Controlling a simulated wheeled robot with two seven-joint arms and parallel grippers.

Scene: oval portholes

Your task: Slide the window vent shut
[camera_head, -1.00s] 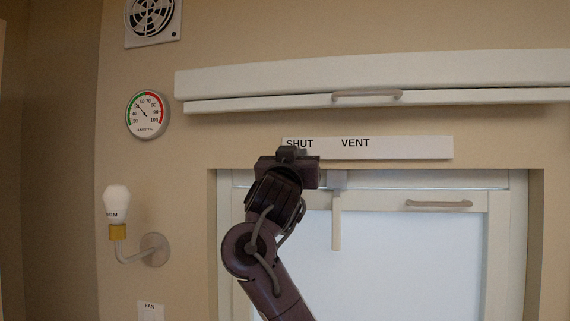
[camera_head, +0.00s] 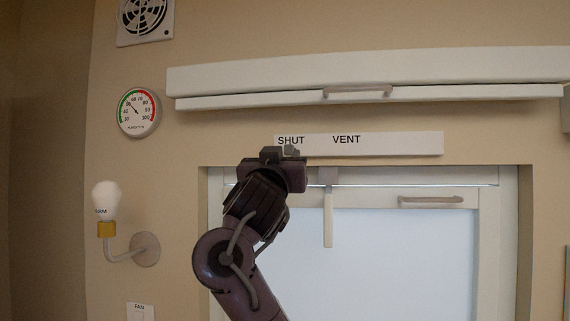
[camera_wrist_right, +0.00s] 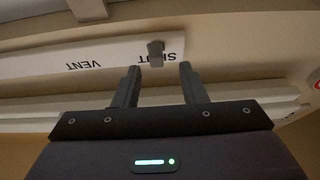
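The vent strip (camera_head: 400,144) is a long white bar on the wall above the window, with SHUT at its left end and VENT near the middle. In the right wrist view the strip (camera_wrist_right: 115,52) is upside down. A small grey knob (camera_wrist_right: 155,52) stands out from it, covering part of the word SHUT. My right gripper (camera_head: 280,154) is just below the SHUT end in the head view and hides the strip's lower edge there. In the wrist view my right gripper (camera_wrist_right: 160,75) is open and empty, its fingertips short of the knob. My left gripper is out of view.
A white ledge with a handle (camera_head: 358,91) runs above the strip. Below is the window with a hanging white rod (camera_head: 328,215) and a handle (camera_head: 430,200). To the left are a humidity dial (camera_head: 138,112), a lamp (camera_head: 106,202) and a fan grille (camera_head: 145,18).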

